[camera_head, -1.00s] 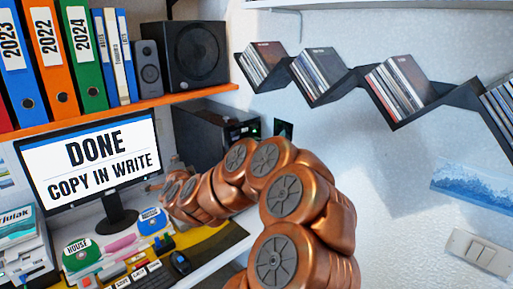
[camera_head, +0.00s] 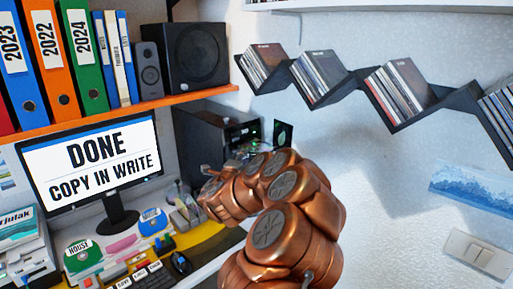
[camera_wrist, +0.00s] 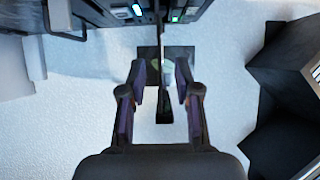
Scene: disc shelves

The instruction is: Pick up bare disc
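My gripper (camera_wrist: 160,76) is open in the wrist view, with one dark purple-grey finger on each side. A thin dark upright piece (camera_wrist: 163,108) shows between the fingers, with a gap on both sides; I cannot tell whether it is the bare disc or part of a holder. Behind it is a dark square panel (camera_wrist: 180,58) with a pale greenish patch. A dark panel with a green mark (camera_head: 283,133) also shows beside the black computer (camera_head: 215,130) in the head view. There my copper arm hides most of my gripper. No bare disc is clearly visible.
The monitor (camera_head: 88,165) reads "DONE COPY IN WRITE". Disc cases stand on a dark zigzag wall shelf (camera_head: 360,78) at right. Labelled coloured boxes, including the green one (camera_head: 82,258), lie on the desk with a keyboard and mouse (camera_head: 180,263). Dark shelf edges (camera_wrist: 280,100) flank my gripper at right.

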